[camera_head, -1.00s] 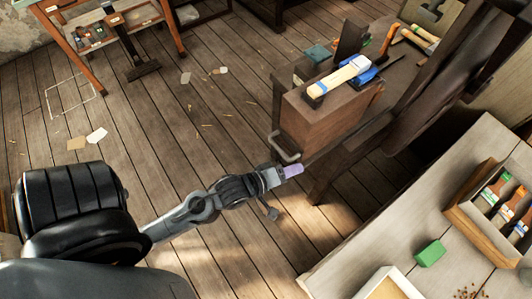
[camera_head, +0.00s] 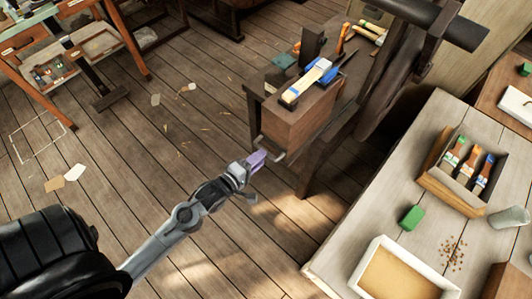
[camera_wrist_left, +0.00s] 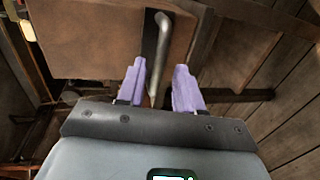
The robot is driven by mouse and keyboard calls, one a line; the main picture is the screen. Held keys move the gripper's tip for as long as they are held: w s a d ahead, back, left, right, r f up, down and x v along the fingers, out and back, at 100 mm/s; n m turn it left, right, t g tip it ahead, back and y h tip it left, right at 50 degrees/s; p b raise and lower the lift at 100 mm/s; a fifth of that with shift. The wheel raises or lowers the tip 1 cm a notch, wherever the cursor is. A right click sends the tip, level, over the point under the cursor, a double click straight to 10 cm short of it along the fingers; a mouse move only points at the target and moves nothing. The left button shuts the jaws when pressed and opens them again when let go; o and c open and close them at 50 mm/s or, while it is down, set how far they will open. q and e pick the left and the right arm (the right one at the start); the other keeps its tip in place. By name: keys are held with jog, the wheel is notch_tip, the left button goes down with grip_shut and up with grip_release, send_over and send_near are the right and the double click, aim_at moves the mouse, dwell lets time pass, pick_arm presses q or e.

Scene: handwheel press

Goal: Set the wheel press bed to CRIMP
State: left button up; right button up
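A brown wooden block or box (camera_head: 300,125) with a grey metal bar handle (camera_head: 280,156) on its lower front stands at upper centre in the head view. My left gripper (camera_head: 258,158), with purple fingers, is right at this handle. In the left wrist view the fingers (camera_wrist_left: 160,88) are spread apart, and the bent handle bar (camera_wrist_left: 164,38) runs down into the gap between them. I cannot tell whether either finger touches it. I see no handwheel and no readable CRIMP mark, so I cannot tell the bed's setting. My right gripper is out of view.
A blue-and-cream tool (camera_head: 312,82) lies on top of the box. A workbench (camera_head: 135,40) stands upper left. The floor between is mostly clear.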

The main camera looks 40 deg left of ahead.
pick_arm(q)
jog(key=shift+b+x, duration=0.3)
jog(key=shift+x, duration=1.95)
jog(key=shift+c, duration=0.4)
grip_shut()
